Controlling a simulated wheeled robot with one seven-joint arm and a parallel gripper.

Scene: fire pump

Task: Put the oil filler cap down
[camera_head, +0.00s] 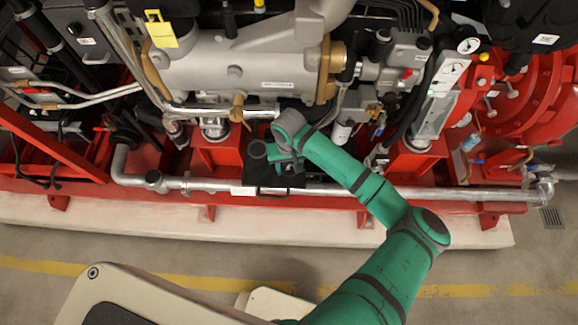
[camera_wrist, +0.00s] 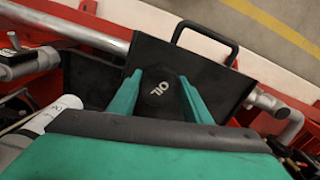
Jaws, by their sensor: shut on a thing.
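The black oil filler cap (camera_wrist: 158,88) shows in the wrist view, with pale "OIL" lettering on its top. My gripper (camera_wrist: 153,78) has its green fingers on either side of the cap and is shut on it. Behind the cap is a black tray or box (camera_wrist: 190,58) with a black bar handle (camera_wrist: 213,32). In the head view my gripper (camera_head: 280,166) is over this black tray (camera_head: 267,187), in front of the engine. The cap cannot be made out there. I cannot tell whether it touches the tray.
A silver pipe (camera_head: 215,185) runs along the red frame (camera_head: 90,196) by the tray. The grey engine (camera_head: 240,65) stands behind, with brass fittings and hoses close to my arm. A pale plinth (camera_head: 280,228) and open floor lie in front.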

